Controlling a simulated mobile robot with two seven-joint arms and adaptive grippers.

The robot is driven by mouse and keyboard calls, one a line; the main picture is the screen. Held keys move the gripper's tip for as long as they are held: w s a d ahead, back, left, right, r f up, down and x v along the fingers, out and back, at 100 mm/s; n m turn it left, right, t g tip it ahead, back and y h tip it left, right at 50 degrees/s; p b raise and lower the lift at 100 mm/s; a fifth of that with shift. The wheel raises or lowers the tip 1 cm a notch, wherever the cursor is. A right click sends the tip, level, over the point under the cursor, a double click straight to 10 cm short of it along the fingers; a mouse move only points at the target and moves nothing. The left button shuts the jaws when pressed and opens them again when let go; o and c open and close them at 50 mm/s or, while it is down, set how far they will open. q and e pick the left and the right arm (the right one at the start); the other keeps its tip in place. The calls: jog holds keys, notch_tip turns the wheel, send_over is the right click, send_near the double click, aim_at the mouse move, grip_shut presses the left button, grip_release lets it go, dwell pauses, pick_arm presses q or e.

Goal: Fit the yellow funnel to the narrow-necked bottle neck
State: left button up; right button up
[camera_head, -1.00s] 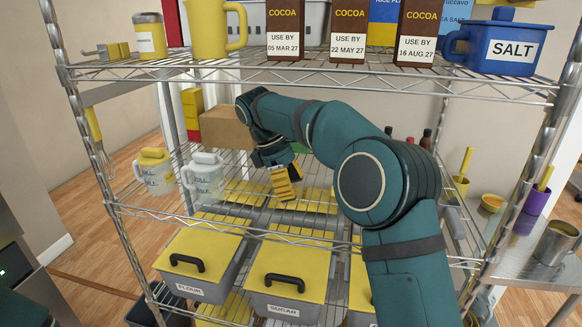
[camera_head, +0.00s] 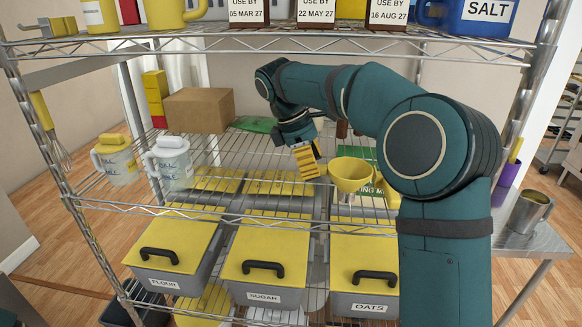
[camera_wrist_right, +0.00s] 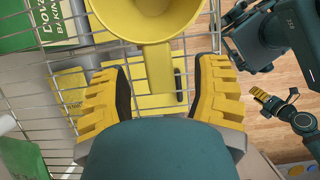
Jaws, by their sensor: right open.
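The yellow funnel (camera_head: 351,175) is on the middle shelf of the wire rack, wide mouth up. My right gripper (camera_head: 307,160) is open and empty, just left of the funnel in the head view. In the right wrist view the funnel (camera_wrist_right: 160,65) lies ahead, its spout in line with the gap between the open fingers of my right gripper (camera_wrist_right: 160,95). I see no touch. Another gripper, apparently my left one (camera_wrist_right: 275,103), shows small at the right of that view; its jaw state is unclear. I cannot make out the narrow-necked bottle; my right arm covers part of the shelf.
Two jugs (camera_head: 172,160) and a cardboard box (camera_head: 199,109) stand on the shelf at left. A green baking box (camera_wrist_right: 58,22) is beside the funnel. Lidded bins (camera_head: 266,250) fill the shelf below. The upper shelf (camera_head: 270,40) runs above my arm.

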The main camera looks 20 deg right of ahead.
jog(key=shift+s+d, duration=0.3)
jog(key=shift+d, duration=0.2)
jog(key=shift+d+f+b, duration=0.1)
jog(key=shift+f+b, duration=0.35)
jog(key=shift+f, duration=0.15)
jog(key=shift+s, duration=0.1)
jog(key=shift+c, duration=0.2)
grip_shut()
